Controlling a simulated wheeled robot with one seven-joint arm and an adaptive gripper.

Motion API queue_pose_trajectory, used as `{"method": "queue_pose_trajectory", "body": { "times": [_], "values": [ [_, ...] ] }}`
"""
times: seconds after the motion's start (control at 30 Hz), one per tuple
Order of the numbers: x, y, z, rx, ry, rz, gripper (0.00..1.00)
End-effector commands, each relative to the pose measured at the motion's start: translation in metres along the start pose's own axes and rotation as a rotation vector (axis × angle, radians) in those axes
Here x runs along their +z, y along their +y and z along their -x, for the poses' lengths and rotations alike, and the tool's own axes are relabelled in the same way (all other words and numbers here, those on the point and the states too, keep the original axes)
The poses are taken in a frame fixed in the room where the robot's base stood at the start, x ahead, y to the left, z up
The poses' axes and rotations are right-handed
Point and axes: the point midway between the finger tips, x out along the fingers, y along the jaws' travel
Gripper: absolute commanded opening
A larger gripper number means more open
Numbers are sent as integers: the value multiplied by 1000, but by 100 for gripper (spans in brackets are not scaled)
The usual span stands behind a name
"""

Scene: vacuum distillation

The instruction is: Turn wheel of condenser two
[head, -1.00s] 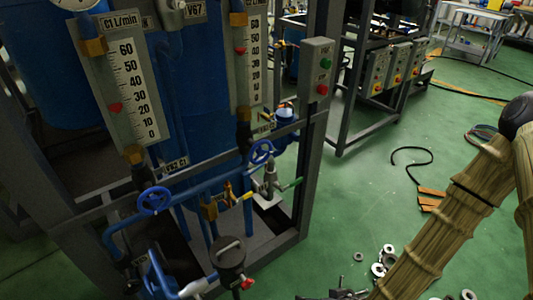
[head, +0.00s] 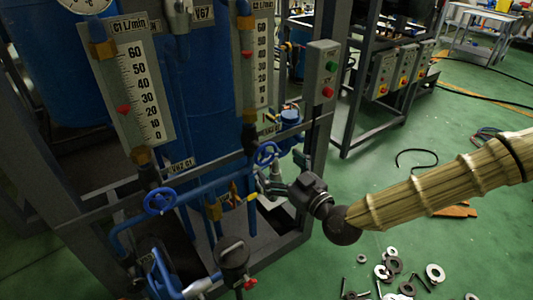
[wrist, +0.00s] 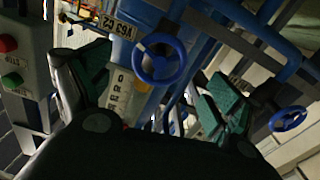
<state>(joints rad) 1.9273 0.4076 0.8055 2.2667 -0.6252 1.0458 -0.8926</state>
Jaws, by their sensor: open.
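The blue wheel of condenser two (head: 266,153) sits on the pipe below the C2 gauge (head: 262,62) in the head view. My gripper (head: 270,182) is beside and slightly below it, its fingers partly hidden against the pipes. In the wrist view the same wheel (wrist: 160,62) shows ahead, between my open, green-padded fingers (wrist: 150,86) and seemingly beyond their tips. A C2 label (wrist: 118,25) is near it. Nothing is held, and I see no contact with the wheel.
Another blue wheel (head: 160,201) sits left, below the C1 gauge (head: 137,80). The frame post and button box (head: 322,72) stand right of the C2 wheel. Blue pipes surround both wheels. Metal rings (head: 393,265) and rods lie on the green floor.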

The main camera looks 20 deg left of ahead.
Motion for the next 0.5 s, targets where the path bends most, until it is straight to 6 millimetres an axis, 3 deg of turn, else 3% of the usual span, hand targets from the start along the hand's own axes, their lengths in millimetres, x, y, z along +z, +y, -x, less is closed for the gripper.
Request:
{"method": "queue_pose_trajectory", "body": {
  "times": [0.2, 0.5],
  "values": [
    [-1, 0, -35, 0, 0, -2, 92],
    [0, 0, -61, 0, -1, -2, 92]
  ]
}}
